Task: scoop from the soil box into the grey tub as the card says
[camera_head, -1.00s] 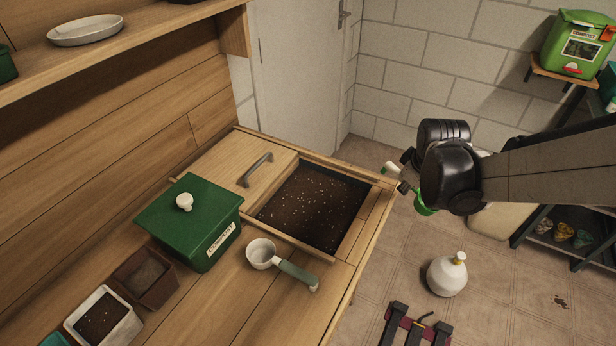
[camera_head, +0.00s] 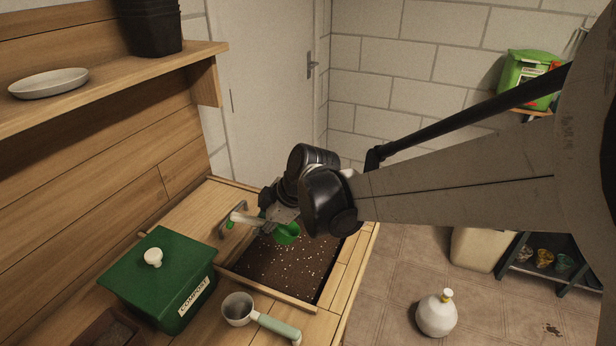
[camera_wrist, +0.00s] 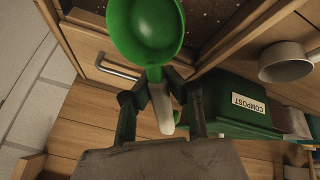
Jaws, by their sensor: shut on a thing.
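My gripper (camera_head: 270,212) is shut on the pale handle of a green scoop (camera_head: 287,233). In the head view the scoop is over the soil box (camera_head: 272,290), which is sunk in the bench and holds dark soil (camera_head: 285,270) with pale specks. In the wrist view the scoop (camera_wrist: 146,30) points away from my gripper (camera_wrist: 157,88), and its bowl looks empty. I cannot tell its height above the soil. I cannot pick out the grey tub for sure; a pale container (camera_wrist: 296,122) shows partly at the right of the wrist view. No card is readable.
A green lidded box (camera_head: 160,280) marked COMPOST stands left of the soil box. A pale cup with a green handle (camera_head: 238,309) lies in front. A metal handle (camera_head: 230,218) is close to the scoop. A shelf (camera_head: 120,85) overhangs the back left.

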